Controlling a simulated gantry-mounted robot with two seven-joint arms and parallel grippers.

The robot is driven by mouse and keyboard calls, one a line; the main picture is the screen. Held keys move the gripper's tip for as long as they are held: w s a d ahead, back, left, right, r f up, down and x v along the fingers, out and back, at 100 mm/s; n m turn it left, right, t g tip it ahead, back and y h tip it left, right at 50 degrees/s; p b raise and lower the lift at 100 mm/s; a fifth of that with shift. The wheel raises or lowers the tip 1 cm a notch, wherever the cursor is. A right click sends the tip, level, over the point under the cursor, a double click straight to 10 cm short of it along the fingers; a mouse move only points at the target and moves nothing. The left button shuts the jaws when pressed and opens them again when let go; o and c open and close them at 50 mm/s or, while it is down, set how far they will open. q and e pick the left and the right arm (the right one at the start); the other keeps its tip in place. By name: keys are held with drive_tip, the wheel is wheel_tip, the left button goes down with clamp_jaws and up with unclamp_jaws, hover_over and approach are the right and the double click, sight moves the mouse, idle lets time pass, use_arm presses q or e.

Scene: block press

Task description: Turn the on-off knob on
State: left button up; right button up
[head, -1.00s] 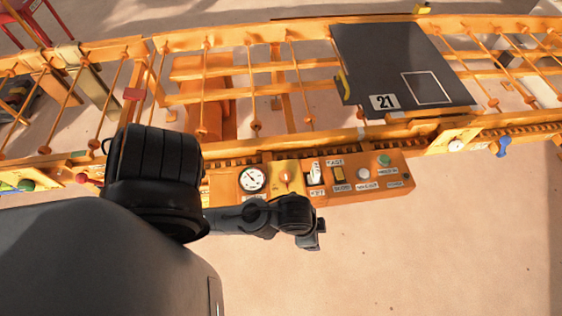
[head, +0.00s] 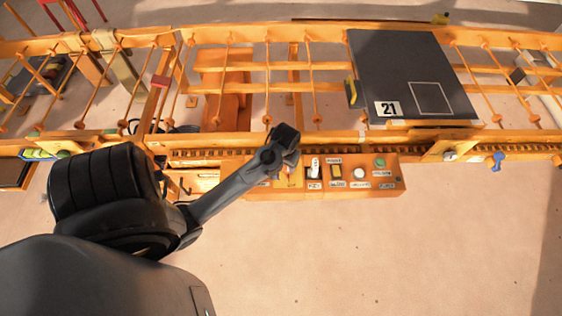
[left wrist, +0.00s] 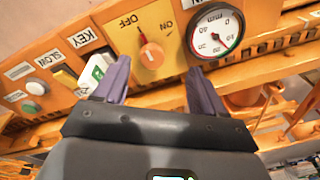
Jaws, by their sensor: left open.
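The on-off knob (left wrist: 151,56) is a round orange dial on a yellow plate with OFF and ON labels, seen in the left wrist view. Its narrow pointer leans towards the OFF label. In the head view the yellow plate (head: 292,179) shows partly, and my left arm hides the knob. My left gripper (left wrist: 158,72) is open and empty, its dark purple fingers spread to either side of the knob in the picture. It also shows above the panel in the head view (head: 288,150). I cannot tell whether the fingers touch anything. My right gripper is not in view.
A gauge (left wrist: 216,33) sits beside the knob. A white and green key switch (left wrist: 97,72), a yellow switch (left wrist: 63,80) and buttons line the other side. The orange roller frame (head: 400,129) runs behind the panel, with a dark plate marked 21 (head: 390,65).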

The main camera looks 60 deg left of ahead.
sight(288, 169)
use_arm(q)
drive_tip(key=w+a+r+n+g+h+p, duration=0.1)
drive_tip(key=w+a+r+n+h+p, duration=0.1)
drive_tip(key=a+n+h+p, duration=0.45)
drive_tip(key=d+f+n+b, duration=0.1)
drive_tip(key=f, duration=0.2)
drive_tip(key=d+f+n+b, duration=0.1)
drive_tip(key=f, duration=0.3)
drive_tip(key=w+d+f+n+b, duration=0.1)
drive_tip(key=f+n+b, duration=0.1)
drive_tip(key=f, duration=0.1)
drive_tip(key=shift+d+f+t+y, duration=0.25)
drive_tip(key=shift+d+t, duration=0.05)
